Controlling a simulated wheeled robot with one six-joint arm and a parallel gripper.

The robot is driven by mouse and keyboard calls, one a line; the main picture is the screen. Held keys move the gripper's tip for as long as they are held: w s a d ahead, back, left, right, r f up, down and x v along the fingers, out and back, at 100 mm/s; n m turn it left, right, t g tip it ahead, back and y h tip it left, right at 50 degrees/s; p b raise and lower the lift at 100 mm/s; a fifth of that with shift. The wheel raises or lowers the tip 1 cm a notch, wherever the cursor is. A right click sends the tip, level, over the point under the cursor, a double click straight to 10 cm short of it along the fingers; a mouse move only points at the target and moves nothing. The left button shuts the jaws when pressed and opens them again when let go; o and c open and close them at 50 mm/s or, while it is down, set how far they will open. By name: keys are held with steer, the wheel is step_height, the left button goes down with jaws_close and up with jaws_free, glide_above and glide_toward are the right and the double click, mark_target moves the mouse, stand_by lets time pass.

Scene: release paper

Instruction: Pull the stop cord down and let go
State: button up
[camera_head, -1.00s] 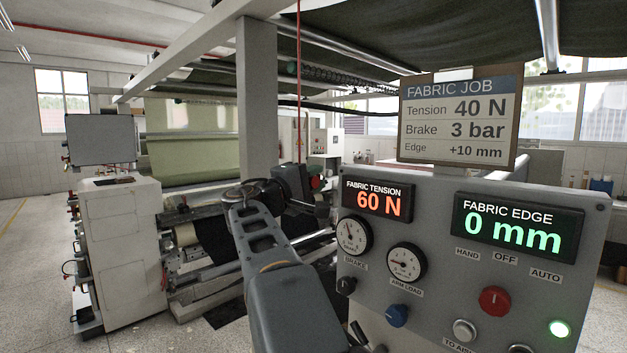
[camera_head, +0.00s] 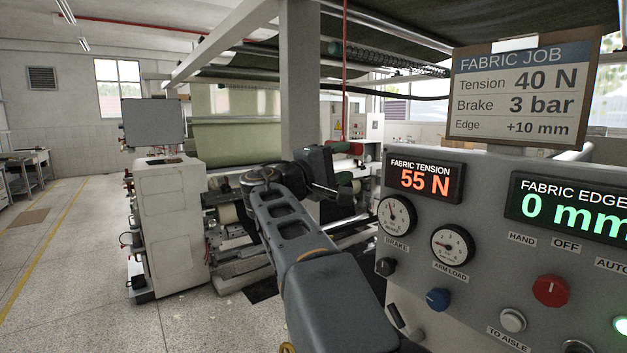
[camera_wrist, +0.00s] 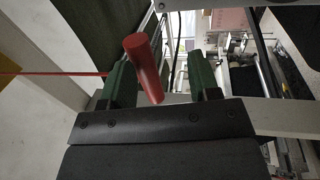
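The red stop cord (camera_head: 344,60) hangs down from the overhead frame in the head view, just beyond my arm. In the wrist view a thin red cord (camera_wrist: 50,73) runs in from the left edge and passes behind the left finger. A red cylindrical handle (camera_wrist: 143,62) shows between my two green-padded fingers, nearer the left one. My gripper (camera_wrist: 159,62) is open, with a clear gap between the handle and the right finger. In the head view my gripper (camera_head: 335,172) is beside the cord's lower end, and its fingertips are hard to make out.
A grey control panel (camera_head: 480,220) with gauges and knobs stands close on the right. Its tension display (camera_head: 424,178) reads 55 N. A job board (camera_head: 519,92) stands above it. A white machine cabinet (camera_head: 168,215) is left of my arm. Open floor (camera_head: 70,260) lies further left.

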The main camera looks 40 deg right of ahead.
steer(key=b+v, duration=0.1)
steer(key=v, duration=0.7)
steer(key=shift+a+b, duration=0.35)
steer(key=shift+a, duration=0.1)
steer(key=w+a+f+n+t+y, duration=0.15)
steer(key=f+y, duration=0.25)
steer(key=f, duration=0.5)
steer(key=w+a+f+n+t+y, duration=0.1)
steer(key=w+f+n+t+y, duration=0.2)
steer(key=f, duration=0.7)
steer(key=s+a+f+m+y, duration=0.2)
steer(key=s+a+f+y, duration=0.4)
steer(key=a+f, duration=0.2)
steer(key=s+a+f+m+y, duration=0.1)
steer(key=s+a+f+y, duration=0.4)
steer(key=f, duration=0.7)
steer(key=a+y, duration=0.2)
steer(key=a, duration=0.1)
steer(key=shift+s+a+f+m+t, duration=0.25)
steer(key=shift+s+f+m+t, duration=0.1)
steer(key=shift+s+f, duration=0.05)
